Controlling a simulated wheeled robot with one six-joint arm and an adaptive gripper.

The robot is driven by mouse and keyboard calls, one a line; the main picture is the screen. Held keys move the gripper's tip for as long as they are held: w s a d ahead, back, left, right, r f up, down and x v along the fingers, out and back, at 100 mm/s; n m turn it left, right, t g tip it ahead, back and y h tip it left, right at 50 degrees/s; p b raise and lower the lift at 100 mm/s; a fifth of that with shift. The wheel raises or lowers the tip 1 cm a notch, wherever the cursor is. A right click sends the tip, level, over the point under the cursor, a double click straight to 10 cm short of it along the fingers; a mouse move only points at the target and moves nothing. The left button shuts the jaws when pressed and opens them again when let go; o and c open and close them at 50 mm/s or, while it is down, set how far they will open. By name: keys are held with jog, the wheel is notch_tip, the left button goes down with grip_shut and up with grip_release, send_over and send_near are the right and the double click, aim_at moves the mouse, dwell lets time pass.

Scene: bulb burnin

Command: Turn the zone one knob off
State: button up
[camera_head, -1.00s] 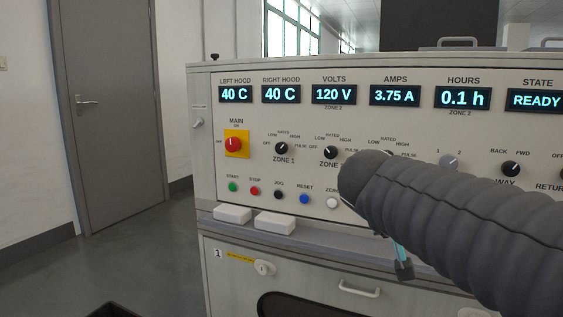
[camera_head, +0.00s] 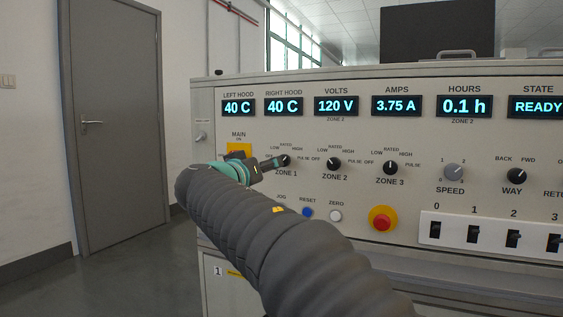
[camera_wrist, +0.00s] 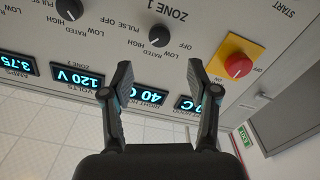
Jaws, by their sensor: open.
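The zone one knob (camera_head: 285,160) is a small black knob on the cream panel above the ZONE 1 label. It also shows in the wrist view (camera_wrist: 159,36), with OFF, LOW, RATED, HIGH and PULSE marks around it. My gripper (camera_head: 270,163) is beside the knob in the head view and partly hides its left side and the OFF mark. In the wrist view my gripper (camera_wrist: 160,72) is open and empty, its fingertips spread to either side of the knob's line, with the knob beyond them.
The red main switch on its yellow plate (camera_wrist: 238,63) is close to one finger. The zone two knob (camera_head: 334,164) and zone three knob (camera_head: 390,168) are to the right. A red emergency button (camera_head: 382,223) and lever switches (camera_head: 474,234) are lower. My arm hides several buttons.

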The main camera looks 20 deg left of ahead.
aim_at(284, 160)
jog(key=w+p, duration=0.1)
jog(key=w, duration=0.8)
jog(key=shift+w+d+p, duration=0.3)
jog(key=shift+d+p, duration=0.1)
grip_shut()
